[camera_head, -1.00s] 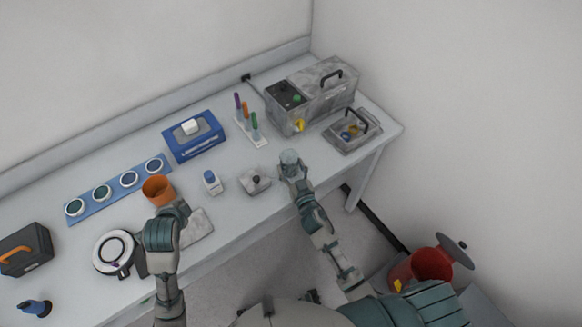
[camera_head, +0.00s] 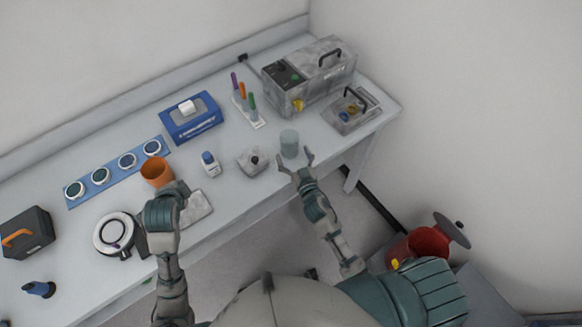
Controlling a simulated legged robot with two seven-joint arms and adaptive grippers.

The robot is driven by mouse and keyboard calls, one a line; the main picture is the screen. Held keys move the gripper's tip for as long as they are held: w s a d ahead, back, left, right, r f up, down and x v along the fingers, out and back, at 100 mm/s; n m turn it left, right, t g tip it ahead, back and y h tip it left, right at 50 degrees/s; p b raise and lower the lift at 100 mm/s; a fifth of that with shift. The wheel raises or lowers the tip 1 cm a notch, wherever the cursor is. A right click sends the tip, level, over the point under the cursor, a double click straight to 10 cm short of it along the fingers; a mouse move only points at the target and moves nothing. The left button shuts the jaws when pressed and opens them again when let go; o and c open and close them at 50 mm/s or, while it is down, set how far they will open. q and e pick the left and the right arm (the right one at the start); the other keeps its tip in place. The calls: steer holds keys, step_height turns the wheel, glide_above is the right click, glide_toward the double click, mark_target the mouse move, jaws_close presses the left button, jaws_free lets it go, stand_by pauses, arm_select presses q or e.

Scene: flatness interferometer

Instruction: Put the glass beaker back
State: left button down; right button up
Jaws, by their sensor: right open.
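The glass beaker (camera_head: 289,143) is a small greenish-grey translucent cylinder. It stands upright on the bench near the front edge, right of the square grey block with a dark knob. My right gripper (camera_head: 294,162) is open just in front of the beaker, its fingers spread and apart from it. My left gripper (camera_head: 171,190) is at an orange cup (camera_head: 157,171) on the left part of the bench. The cup hides its fingertips, so I cannot tell whether it grips the cup.
The grey bench (camera_head: 110,291) holds a blue wipes box (camera_head: 191,122), a small white bottle with blue cap (camera_head: 210,164), a rack of coloured pens (camera_head: 246,105), a large grey machine (camera_head: 318,79) and a grey tray (camera_head: 351,121). A red bin (camera_head: 419,249) stands on the floor.

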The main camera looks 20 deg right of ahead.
steer(key=s+d, duration=0.1)
steer(key=s, duration=0.8)
steer(key=shift+s, duration=0.1)
